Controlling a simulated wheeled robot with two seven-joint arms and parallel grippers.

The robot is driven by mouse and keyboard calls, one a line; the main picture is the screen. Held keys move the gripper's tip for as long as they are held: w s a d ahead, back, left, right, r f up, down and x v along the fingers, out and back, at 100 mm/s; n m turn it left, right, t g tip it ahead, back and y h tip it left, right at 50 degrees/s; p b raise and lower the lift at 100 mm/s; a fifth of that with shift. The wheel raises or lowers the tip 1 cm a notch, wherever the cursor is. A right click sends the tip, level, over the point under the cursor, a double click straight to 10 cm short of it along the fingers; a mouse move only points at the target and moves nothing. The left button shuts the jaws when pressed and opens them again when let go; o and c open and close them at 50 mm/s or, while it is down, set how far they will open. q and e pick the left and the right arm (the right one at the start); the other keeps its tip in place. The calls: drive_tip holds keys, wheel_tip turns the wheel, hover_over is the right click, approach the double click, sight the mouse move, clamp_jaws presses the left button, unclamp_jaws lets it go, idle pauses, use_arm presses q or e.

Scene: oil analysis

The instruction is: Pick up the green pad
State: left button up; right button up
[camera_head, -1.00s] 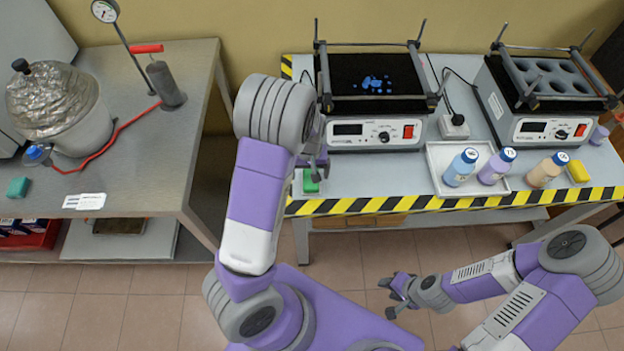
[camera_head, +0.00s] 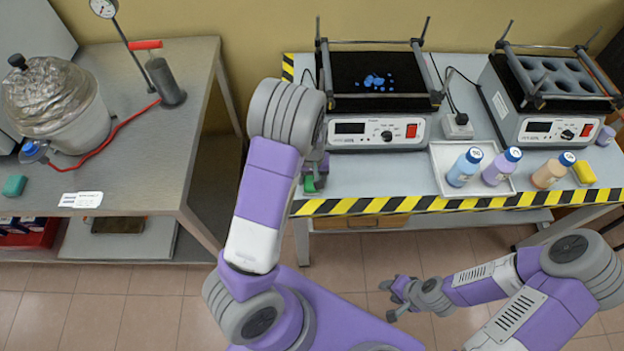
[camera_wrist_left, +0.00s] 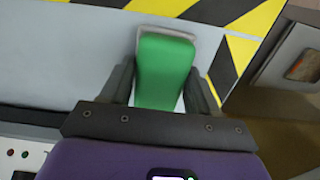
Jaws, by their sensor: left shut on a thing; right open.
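The green pad (camera_wrist_left: 163,72) sits between the two fingers of my left gripper (camera_wrist_left: 162,85) in the left wrist view, near the table's striped edge. In the head view only a small part of the green pad (camera_head: 309,184) shows at the left end of the table, below my left gripper (camera_head: 314,178). My left gripper is shut on the pad. I cannot tell whether the pad is clear of the tabletop. My right gripper (camera_head: 396,298) is open and empty, over the floor in front of the table.
A shaker (camera_head: 375,132) with blue spots on its black top stands behind the pad. A teal pad (camera_head: 14,186) lies on the left metal table (camera_head: 150,160). Bare tabletop lies between pad and tray.

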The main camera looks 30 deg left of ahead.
sight(312, 177)
use_arm(q)
drive_tip(key=shift+r, duration=0.1)
wheel_tip(312, 177, up, 10)
drive_tip(key=p, duration=0.3)
drive_tip(key=shift+p, duration=0.35)
